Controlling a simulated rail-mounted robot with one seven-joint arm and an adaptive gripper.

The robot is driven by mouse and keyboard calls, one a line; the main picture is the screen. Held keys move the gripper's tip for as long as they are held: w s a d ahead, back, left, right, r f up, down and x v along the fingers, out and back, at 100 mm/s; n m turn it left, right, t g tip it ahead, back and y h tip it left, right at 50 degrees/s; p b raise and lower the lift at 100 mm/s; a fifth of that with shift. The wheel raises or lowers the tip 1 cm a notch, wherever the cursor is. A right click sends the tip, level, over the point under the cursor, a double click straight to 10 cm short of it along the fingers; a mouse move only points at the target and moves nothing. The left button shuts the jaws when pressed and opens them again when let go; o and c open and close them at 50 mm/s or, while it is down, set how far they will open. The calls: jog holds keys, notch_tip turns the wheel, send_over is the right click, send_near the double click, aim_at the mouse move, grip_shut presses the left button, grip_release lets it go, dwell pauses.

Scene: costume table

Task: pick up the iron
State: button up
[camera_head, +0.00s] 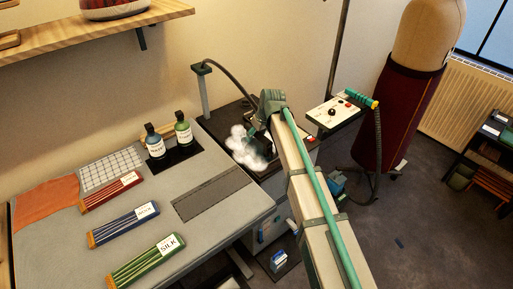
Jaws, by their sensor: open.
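A dark iron (260,138) appears to sit on the dark stand (228,117) at the right end of the pressing table. A white steam-like cloud (244,149) covers much of it, so its shape is hard to make out. A grey hose (230,77) arches down towards it from a post. My gripper (261,122) is at the far end of my arm, just above or beside the iron. It is open, but its fingers are small and dark against the iron. I cannot tell whether they touch it or straddle its handle.
The grey pressing table (165,180) holds two bottles (184,133) and labelled bundles, one reading SILK (148,262). A white control panel (333,112) with a teal-handled tool (350,97) stands right of my arm. A dress form (412,100) stands behind. A wooden shelf (75,40) overhangs the upper left.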

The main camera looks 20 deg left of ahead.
jog(key=shift+f, duration=0.25)
dwell(0.4)
grip_shut()
dwell(0.4)
jog(key=shift+r, duration=0.1)
